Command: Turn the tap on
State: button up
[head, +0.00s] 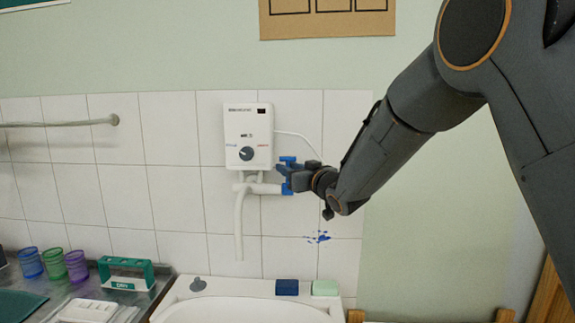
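A white water heater box (248,133) with a dark round knob (246,153) is fixed to the tiled wall. Under it is the white tap (262,188), a short horizontal body with a long spout (239,225) hanging down at its left. My gripper (287,174) is right of the tap body and points left, its blue-tipped fingers apart one above the other. The lower fingertip overlaps the right end of the tap body; I cannot tell if they touch. No object shows between the fingers. No water is visible at the spout.
A white sink (245,313) is below, with a dark blue block (287,287) and a pale green block (325,288) on its back rim. Coloured cups (54,263) and a green-and-white holder (126,273) stand on the left counter. A rail (60,123) is on the left wall.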

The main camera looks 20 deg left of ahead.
jog(key=shift+w+a, duration=0.45)
grip_shut()
